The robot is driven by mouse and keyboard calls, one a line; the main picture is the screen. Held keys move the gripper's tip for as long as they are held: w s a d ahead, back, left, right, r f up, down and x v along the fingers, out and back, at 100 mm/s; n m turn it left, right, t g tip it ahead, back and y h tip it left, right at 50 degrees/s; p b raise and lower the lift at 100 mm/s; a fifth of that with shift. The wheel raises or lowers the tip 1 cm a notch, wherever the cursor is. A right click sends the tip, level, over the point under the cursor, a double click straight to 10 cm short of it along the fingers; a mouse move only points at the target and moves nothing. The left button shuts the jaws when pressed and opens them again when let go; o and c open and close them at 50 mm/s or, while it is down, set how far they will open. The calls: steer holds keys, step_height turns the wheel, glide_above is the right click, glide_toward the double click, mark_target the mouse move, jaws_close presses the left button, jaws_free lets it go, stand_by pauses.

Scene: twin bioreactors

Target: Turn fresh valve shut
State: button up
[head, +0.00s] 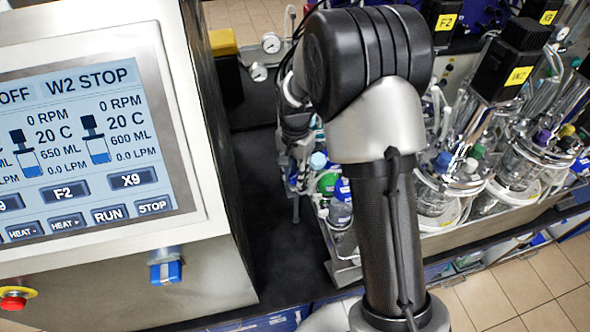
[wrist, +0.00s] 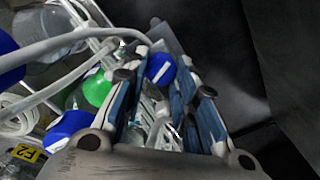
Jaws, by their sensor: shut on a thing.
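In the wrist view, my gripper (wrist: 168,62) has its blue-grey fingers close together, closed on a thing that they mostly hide. A round blue piece with a white edge (wrist: 160,68) shows near the fingertips. I cannot tell whether it is gripped or lies behind them. White pieces of tubing show low between the fingers. I cannot make out the fresh valve for certain.
A green cap (wrist: 97,89) and blue-capped bottles with white hoses crowd the gripper's left side in the wrist view. A control console (head: 205,250) with a blue knob (head: 166,272) stands left in the head view. Glass reactors (head: 535,140) stand right.

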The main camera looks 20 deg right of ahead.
steer(key=shift+m, duration=2.1)
steer(key=o, duration=1.1)
steer(key=shift+c, duration=0.2)
steer(key=shift+r, duration=0.1)
step_height(320, 180, up, 12)
steer(key=shift+s, duration=0.15)
